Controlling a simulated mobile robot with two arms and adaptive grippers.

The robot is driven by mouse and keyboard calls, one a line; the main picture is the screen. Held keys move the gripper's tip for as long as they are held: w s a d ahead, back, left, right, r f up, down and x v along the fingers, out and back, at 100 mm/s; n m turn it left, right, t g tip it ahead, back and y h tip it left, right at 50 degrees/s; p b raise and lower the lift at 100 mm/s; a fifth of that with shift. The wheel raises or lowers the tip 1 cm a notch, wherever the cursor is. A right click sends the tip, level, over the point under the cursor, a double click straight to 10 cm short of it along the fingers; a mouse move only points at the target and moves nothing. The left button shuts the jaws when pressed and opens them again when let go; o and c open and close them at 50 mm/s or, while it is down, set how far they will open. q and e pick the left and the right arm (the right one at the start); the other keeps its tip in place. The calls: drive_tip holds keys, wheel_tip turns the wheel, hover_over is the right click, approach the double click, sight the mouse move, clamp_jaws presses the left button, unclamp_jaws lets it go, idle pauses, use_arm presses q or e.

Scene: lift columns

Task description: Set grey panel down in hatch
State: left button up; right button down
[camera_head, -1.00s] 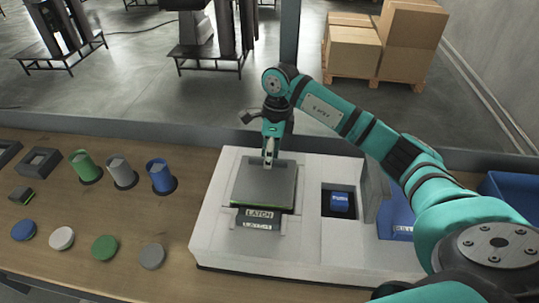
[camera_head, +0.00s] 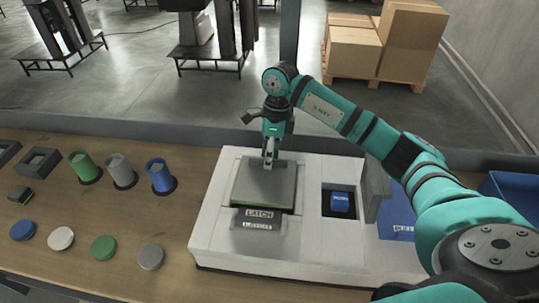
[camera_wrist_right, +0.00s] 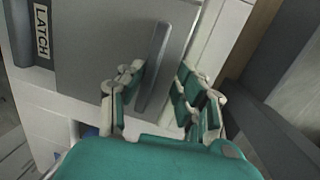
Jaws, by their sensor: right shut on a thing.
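The grey panel (camera_head: 265,183) is flat and level over the hatch area of the white housing (camera_head: 310,240). A thin green line shows along its front edge. A dark LATCH label (camera_head: 259,214) sits at the front. My right gripper (camera_head: 270,160) comes down from above at the panel's back part and is shut on its raised handle. In the right wrist view the panel (camera_wrist_right: 95,60) fills the upper left, with its handle bar (camera_wrist_right: 153,68) by the fingers (camera_wrist_right: 158,98). The panel hides the hatch opening, and I cannot tell whether it is fully seated. My left gripper is not in view.
Right of the panel, a square recess holds a blue block (camera_head: 340,202). A grey upright plate (camera_head: 376,190) and a blue bin (camera_head: 397,220) stand farther right. Green, grey and blue cups (camera_head: 161,176) and several round discs (camera_head: 104,248) lie on the wooden table (camera_head: 180,215) at left.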

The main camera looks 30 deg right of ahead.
drive_tip(key=shift+f+b, duration=0.5)
drive_tip(key=shift+b, duration=0.2)
idle(1.1)
idle(0.4)
drive_tip(key=c, duration=0.8)
unclamp_jaws()
drive_tip(key=shift+r+p, duration=2)
drive_tip(key=shift+r, duration=1.5)
drive_tip(key=shift+f, duration=0.1)
